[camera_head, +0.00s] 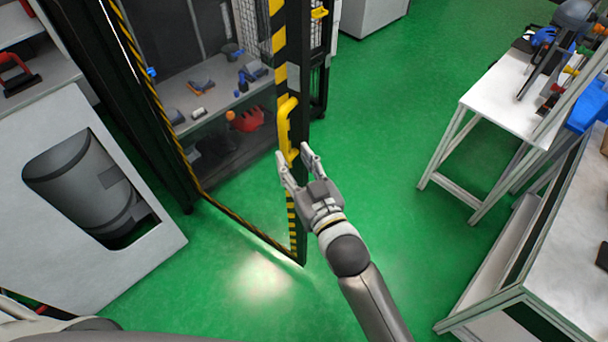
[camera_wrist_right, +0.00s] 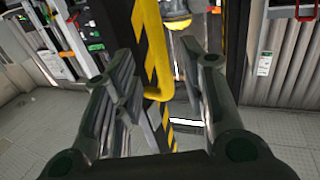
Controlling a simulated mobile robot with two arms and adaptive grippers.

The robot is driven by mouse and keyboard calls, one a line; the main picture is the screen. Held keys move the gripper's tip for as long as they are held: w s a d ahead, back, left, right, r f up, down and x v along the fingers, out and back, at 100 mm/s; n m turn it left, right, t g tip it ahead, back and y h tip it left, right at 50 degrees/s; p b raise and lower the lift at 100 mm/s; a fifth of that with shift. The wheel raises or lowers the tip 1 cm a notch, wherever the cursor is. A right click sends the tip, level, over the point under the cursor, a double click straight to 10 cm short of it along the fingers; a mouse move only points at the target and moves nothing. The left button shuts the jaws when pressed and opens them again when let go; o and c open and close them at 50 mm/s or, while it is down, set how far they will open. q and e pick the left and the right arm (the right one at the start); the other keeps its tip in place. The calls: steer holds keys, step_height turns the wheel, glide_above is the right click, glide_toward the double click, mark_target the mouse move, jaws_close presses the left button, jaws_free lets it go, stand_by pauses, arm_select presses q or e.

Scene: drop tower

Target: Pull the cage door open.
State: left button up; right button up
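The cage door (camera_head: 298,210) has a frame edge with black and yellow stripes and stands at the centre-left of the head view. A yellow handle (camera_head: 284,125) is fixed upright on that edge. My right gripper (camera_head: 293,153) is open at the lower end of the handle. In the right wrist view the open fingers (camera_wrist_right: 160,88) stand on either side of the striped edge and the handle's lower end (camera_wrist_right: 158,92). I cannot tell whether a finger touches it. My left gripper does not show.
A white cabinet (camera_head: 140,255) stands at left. A white table (camera_head: 500,100) and another bench (camera_head: 560,240) stand at right. Green floor (camera_head: 390,130) is clear between.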

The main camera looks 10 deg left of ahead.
steer(key=shift+v, duration=2.35)
